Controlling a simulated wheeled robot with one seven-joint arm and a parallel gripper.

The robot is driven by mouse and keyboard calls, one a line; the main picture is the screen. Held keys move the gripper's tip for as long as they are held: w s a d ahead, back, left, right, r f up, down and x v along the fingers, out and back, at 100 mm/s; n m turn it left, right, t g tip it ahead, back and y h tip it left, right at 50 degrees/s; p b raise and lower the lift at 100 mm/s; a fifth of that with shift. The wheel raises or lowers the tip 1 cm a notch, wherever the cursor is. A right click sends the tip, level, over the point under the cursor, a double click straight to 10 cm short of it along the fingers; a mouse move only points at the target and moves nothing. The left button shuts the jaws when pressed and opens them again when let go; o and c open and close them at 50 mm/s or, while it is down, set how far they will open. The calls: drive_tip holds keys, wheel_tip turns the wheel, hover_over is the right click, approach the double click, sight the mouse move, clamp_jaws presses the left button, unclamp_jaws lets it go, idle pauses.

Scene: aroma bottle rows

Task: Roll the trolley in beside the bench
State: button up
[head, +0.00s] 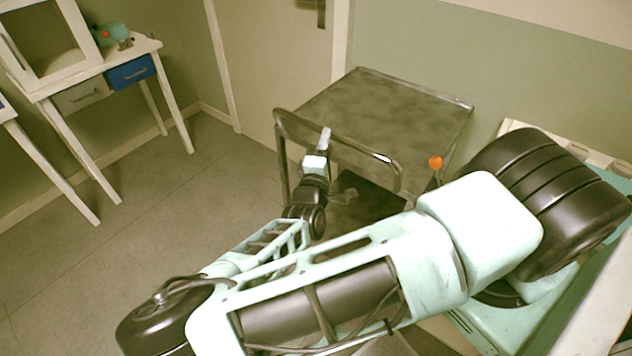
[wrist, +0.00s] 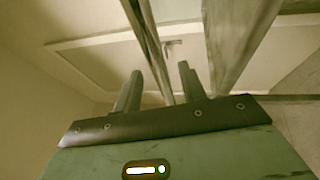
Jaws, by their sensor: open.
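The trolley (head: 385,105) is a grey metal cart with a flat, empty top and a raised tube handle (head: 345,140) on its near side. It stands in front of a door, and my arm hides much of its lower part. My gripper (head: 324,140) is at the left half of the handle. In the wrist view my gripper (wrist: 157,85) is open, and a metal bar (wrist: 150,45) runs between the lines of its two fingers. I cannot tell whether they touch it. I cannot tell which piece of furniture is the bench.
A white table (head: 85,85) with a blue drawer (head: 131,72) stands at upper left. A beige door (head: 265,60) is behind the trolley. An orange ball-shaped knob (head: 435,162) shows by the trolley's right side. The grey floor (head: 170,200) at left is clear.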

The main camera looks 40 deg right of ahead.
drive_tip(key=b+v, duration=0.3)
drive_tip(key=v, duration=1)
drive_tip(key=shift+f, duration=0.1)
drive_tip(key=s+a+m+g+y, duration=0.4)
drive_tip(key=s+g+y, duration=0.1)
drive_tip(key=s+g, duration=0.85)
drive_tip(key=s+a+r+n+y, duration=0.1)
drive_tip(key=a+r+y, duration=0.3)
drive_tip(key=r, duration=0.4)
drive_tip(key=s+a+r+n+y, duration=0.1)
drive_tip(key=a+r+y, duration=0.4)
drive_tip(key=r, duration=0.3)
drive_tip(key=shift+a+r+n+y, duration=0.25)
drive_tip(key=shift+r+n+y, duration=0.15)
drive_tip(key=shift+y, duration=0.4)
drive_tip(key=shift+s, duration=0.1)
